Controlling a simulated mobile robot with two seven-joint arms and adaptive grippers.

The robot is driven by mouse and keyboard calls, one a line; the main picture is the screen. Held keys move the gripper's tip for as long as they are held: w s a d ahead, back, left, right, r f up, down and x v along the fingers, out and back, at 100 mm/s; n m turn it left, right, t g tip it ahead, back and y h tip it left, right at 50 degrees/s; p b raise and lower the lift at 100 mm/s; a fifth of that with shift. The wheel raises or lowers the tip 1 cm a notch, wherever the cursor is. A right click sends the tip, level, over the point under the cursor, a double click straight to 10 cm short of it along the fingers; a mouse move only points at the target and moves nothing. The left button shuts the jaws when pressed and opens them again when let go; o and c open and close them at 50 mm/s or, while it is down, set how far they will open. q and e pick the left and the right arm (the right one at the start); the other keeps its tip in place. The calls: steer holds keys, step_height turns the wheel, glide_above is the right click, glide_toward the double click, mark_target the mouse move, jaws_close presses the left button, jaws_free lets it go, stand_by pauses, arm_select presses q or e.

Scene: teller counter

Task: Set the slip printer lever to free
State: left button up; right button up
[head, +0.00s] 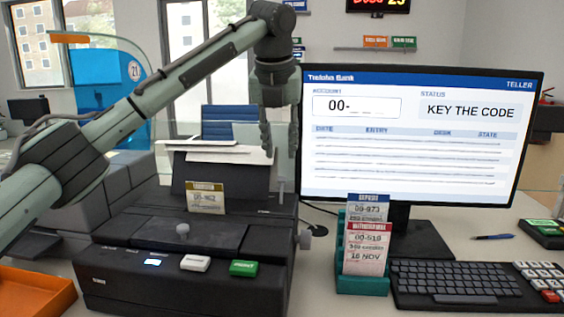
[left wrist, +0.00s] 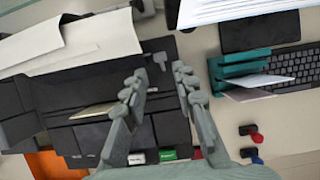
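The black slip printer (head: 185,270) stands on the counter, with a white key (head: 195,263) and a green key (head: 244,268) on its front. A small grey lever-like piece (head: 281,187) stands at its back right; a similar grey piece shows in the left wrist view (left wrist: 160,60). A grey knob (head: 304,239) is at its right side. I cannot tell which is the lever, and no markings are readable. My left gripper (head: 266,150) points down above the printer's right part. Its fingertips (left wrist: 158,72) are apart and empty, near the grey piece. My right gripper is not in view.
A slip (head: 206,198) stands in the printer, with paper (head: 220,155) behind. To the right are a monitor (head: 420,140), a teal slip holder (head: 362,283) and a keyboard (head: 450,282). An orange tray (head: 35,293) lies left. Two stamp-like things (left wrist: 250,133) are nearby.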

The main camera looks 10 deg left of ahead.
mark_target(281, 178)
arm_select(q)
steer(key=x, duration=0.6)
steer(key=shift+w+f, duration=0.25)
steer(key=shift+f, duration=0.3)
steer(key=shift+c, duration=1)
steer(key=shift+w, duration=0.1)
jaws_close()
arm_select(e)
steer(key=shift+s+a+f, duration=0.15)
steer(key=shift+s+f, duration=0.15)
